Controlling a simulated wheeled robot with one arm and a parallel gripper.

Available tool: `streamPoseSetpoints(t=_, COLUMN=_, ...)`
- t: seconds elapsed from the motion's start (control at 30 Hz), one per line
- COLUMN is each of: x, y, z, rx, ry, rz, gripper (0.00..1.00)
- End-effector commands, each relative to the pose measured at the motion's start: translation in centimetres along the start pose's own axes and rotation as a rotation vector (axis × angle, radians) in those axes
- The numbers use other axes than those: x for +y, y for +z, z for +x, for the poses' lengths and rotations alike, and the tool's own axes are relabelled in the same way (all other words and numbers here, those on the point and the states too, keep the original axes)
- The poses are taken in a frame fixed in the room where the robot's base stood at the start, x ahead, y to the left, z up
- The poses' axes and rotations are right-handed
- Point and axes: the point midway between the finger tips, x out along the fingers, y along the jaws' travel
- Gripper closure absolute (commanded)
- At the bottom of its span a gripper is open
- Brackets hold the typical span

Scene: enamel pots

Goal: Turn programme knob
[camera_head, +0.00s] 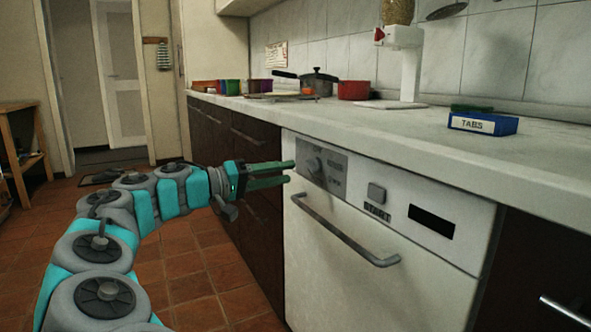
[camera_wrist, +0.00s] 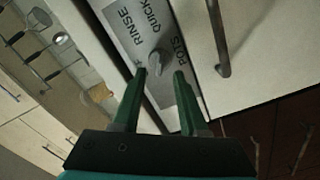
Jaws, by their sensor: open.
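The programme knob (camera_head: 314,165) is a small grey knob on a dark grey panel at the left of the white dishwasher front (camera_head: 345,250). In the wrist view the knob (camera_wrist: 158,62) sits just beyond and between my fingertips, with the labels RINSE, QUICK and what looks like POTS around it. My gripper (camera_head: 290,172) has two green fingers pointing at the panel from the left. The gripper (camera_wrist: 161,72) is open, with nothing held. I cannot tell whether a fingertip touches the knob.
A START button (camera_head: 376,193), a dark display (camera_head: 431,221) and a bar handle (camera_head: 345,229) are on the same front. The counter (camera_head: 420,125) above bears a blue TABS box (camera_head: 482,124), pots and a white dispenser. The floor left of the cabinets is mostly open.

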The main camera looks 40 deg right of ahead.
Motion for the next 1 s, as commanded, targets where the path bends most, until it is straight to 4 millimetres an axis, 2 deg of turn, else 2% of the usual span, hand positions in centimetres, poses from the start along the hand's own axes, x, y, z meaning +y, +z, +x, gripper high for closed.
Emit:
streamPoseSetpoints(t=0.1, x=0.0, y=-0.2, z=-1.6, rx=0.006, ry=-0.002, rz=0.0, gripper=0.57)
streamPoseSetpoints(t=0.23, x=0.0, y=-0.1, z=-2.4, rx=0.004, ry=-0.001, rz=0.0, gripper=0.57)
streamPoseSetpoints(t=0.83, x=0.0, y=0.0, z=-2.5, rx=0.0, ry=-0.004, rz=0.0, gripper=0.57)
streamPoseSetpoints(t=1.0, x=0.2, y=1.4, z=-2.2, rx=-0.044, ry=-0.103, rz=-0.008, gripper=0.57)
